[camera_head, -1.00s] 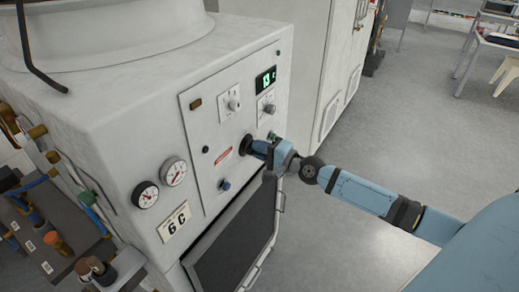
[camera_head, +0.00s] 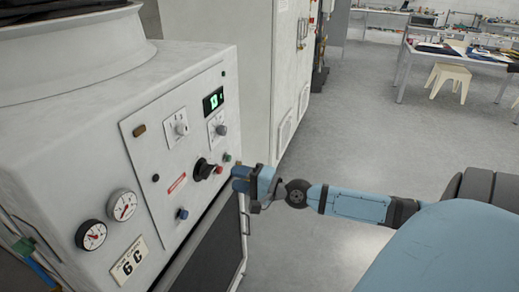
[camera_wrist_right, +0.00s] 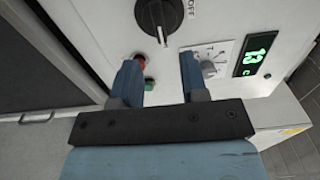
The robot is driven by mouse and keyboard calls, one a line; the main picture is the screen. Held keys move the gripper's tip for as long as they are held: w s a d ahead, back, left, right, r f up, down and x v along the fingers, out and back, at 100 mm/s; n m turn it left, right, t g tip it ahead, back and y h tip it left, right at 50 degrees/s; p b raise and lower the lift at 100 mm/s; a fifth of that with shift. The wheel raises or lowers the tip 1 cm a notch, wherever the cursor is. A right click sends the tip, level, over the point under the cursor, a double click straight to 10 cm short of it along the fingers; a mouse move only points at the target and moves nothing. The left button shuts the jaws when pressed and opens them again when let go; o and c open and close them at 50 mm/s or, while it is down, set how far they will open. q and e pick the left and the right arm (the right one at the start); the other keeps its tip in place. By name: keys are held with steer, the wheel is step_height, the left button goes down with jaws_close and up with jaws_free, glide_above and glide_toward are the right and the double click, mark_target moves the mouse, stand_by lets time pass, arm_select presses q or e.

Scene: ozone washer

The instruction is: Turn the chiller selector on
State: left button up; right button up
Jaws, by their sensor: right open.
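The chiller selector appears to be the black rotary knob (camera_head: 205,169) on the front panel of the white machine. In the right wrist view this knob (camera_wrist_right: 160,14) is cut by the top edge; its white pointer mark faces down in the picture, and an "OFF" label is beside it on the right. My right gripper (camera_head: 238,179) is open and empty, to the right of the knob and apart from it. In the wrist view its two blue fingers (camera_wrist_right: 159,74) point at the panel below the knob. My left gripper is not in view.
A red button (camera_wrist_right: 138,61) and a green button (camera_wrist_right: 149,84) are near the fingers; the red one is partly hidden. A small grey knob (camera_wrist_right: 209,68) and a lit display (camera_wrist_right: 255,55) are to the right. Gauges (camera_head: 122,205) are at left.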

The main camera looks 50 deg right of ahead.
steer(key=b+v, duration=0.1)
steer(key=v, duration=0.5)
steer(key=shift+b, duration=0.3)
steer(key=shift+s, duration=0.1)
